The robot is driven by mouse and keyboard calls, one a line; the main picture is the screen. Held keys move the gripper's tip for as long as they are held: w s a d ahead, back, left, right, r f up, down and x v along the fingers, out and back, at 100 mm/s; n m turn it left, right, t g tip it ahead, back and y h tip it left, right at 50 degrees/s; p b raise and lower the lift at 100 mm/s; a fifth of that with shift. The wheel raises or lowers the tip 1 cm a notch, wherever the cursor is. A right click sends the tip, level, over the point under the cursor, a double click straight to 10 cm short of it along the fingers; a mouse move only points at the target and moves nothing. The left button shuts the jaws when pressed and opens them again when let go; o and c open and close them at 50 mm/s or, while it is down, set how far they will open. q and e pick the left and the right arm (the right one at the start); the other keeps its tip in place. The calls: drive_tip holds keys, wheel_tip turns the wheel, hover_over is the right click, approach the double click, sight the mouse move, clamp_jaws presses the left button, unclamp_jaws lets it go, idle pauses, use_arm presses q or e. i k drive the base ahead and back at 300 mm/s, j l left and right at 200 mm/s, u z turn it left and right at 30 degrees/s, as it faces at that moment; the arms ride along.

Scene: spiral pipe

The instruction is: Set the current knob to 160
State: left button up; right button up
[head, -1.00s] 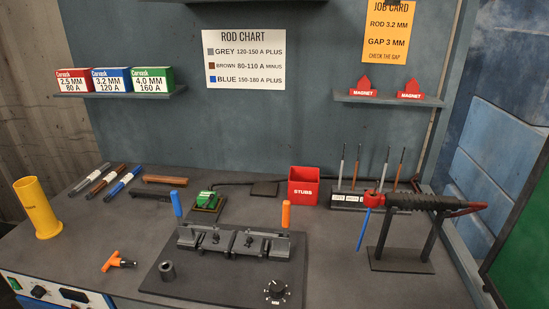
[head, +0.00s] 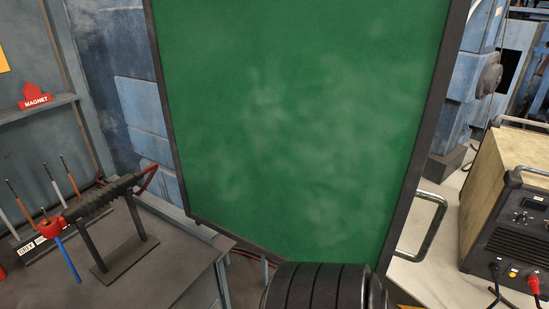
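A welding machine (head: 502,190) stands at the right edge of the head view, with a tan side panel and a dark front that is cut off by the frame. Its front carries small knobs (head: 520,217) with light markings. The markings are too small to read, so I cannot tell which knob sets the current or where it points. Black and red cable plugs (head: 533,283) sit low on its front. Neither of my grippers is in view.
On the bench, a torch (head: 98,203) rests on a black stand.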

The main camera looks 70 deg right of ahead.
sight(523, 218)
drive_tip(key=z, duration=4.2)
drive_tip(key=i+l+u, duration=0.15)
drive_tip(key=i+l, duration=0.45)
drive_tip(key=i+l+u, duration=0.15)
drive_tip(key=i+l, duration=0.35)
drive_tip(key=l, duration=0.15)
